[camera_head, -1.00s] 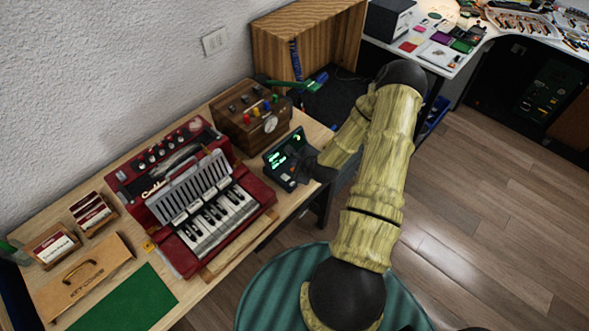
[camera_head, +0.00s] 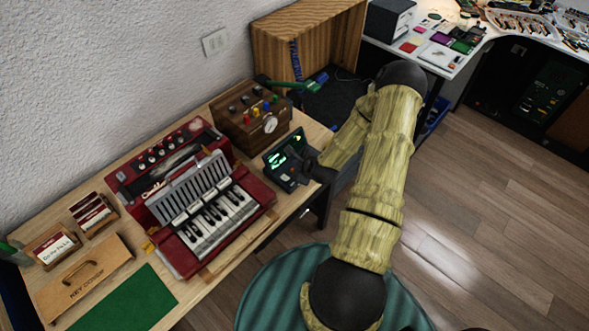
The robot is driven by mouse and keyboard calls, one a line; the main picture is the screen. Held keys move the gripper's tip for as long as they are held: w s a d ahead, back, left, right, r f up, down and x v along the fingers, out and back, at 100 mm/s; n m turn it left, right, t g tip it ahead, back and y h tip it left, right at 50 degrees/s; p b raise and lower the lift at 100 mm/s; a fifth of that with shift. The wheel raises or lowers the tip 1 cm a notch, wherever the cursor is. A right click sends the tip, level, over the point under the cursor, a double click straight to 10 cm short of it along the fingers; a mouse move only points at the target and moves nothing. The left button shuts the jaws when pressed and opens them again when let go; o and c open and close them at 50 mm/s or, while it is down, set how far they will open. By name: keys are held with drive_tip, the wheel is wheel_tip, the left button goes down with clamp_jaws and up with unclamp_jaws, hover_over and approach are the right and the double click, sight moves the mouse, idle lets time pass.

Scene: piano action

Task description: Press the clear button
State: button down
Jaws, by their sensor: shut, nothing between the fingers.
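A small dark device with a lit green display (camera_head: 285,153) sits near the right end of the wooden bench, beside the wooden box with coloured knobs. My gripper (camera_head: 303,172) is at the device's right side, over or against its lower right part. It is shut and holds nothing. The gripper is small and dark against the dark device, so I cannot tell whether its tips touch a button. The clear button cannot be made out by any label; the gripper and wrist hide part of the device's front.
A red accordion-like keyboard (camera_head: 212,215) stands left of the device. A wooden knob box (camera_head: 250,118) stands just behind it. Card holders (camera_head: 92,212), a wooden case (camera_head: 84,277) and a green mat (camera_head: 125,305) lie farther left. A wooden open box (camera_head: 275,55) is behind.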

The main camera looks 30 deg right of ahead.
drive_tip(key=shift+f, duration=0.1)
idle(0.6)
drive_tip(key=shift+f+b, duration=0.35)
drive_tip(key=shift+f, duration=0.4)
idle(0.6)
drive_tip(key=shift+r, duration=0.15)
drive_tip(key=shift+r+p, duration=0.35)
drive_tip(key=shift+r, duration=0.35)
drive_tip(key=shift+r+p, duration=1.9)
drive_tip(key=shift+r, duration=0.65)
